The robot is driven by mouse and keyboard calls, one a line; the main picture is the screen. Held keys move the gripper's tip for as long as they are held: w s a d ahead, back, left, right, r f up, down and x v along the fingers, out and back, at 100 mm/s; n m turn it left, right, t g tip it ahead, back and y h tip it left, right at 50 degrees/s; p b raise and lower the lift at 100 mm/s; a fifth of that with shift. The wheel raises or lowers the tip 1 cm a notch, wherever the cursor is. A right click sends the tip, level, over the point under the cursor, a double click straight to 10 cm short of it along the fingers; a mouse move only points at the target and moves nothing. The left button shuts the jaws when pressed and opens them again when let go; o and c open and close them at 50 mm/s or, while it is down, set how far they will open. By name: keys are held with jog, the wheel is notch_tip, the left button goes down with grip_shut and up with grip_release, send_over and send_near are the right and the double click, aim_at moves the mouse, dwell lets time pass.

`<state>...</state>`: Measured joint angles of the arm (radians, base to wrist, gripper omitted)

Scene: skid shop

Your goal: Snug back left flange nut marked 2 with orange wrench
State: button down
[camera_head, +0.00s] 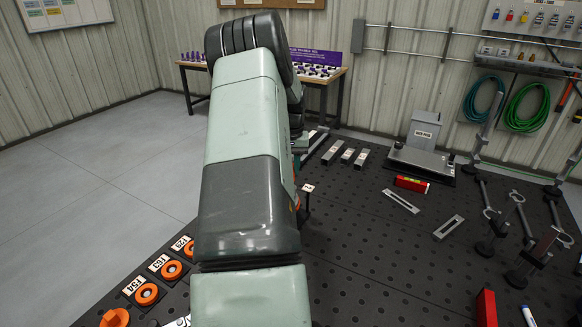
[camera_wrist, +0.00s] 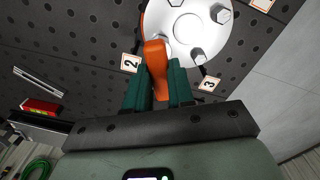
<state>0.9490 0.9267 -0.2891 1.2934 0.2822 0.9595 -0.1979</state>
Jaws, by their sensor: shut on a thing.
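In the wrist view my gripper (camera_wrist: 159,72) is shut on the orange wrench (camera_wrist: 155,52), which stands between the two dark green fingers. The wrench's far end overlaps the edge of the pale round flange (camera_wrist: 196,33), close to the tag marked 2 (camera_wrist: 131,63). The nut by that tag is mostly covered by the wrench, so I cannot tell whether the wrench is seated on it. Other hex heads show on the flange, one (camera_wrist: 198,55) near the tag marked 3 (camera_wrist: 208,84). In the head view my arm hides the flange and gripper.
The perforated dark table (camera_head: 370,270) carries orange rings (camera_head: 147,294) with number tags at front left. A red level (camera_head: 411,184), slotted bars (camera_head: 401,201) and clamps (camera_head: 530,255) lie to the right. A red block (camera_head: 486,309) is at the front right.

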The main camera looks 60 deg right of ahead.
jog(key=shift+r, duration=0.1)
jog(key=shift+r, duration=2.4)
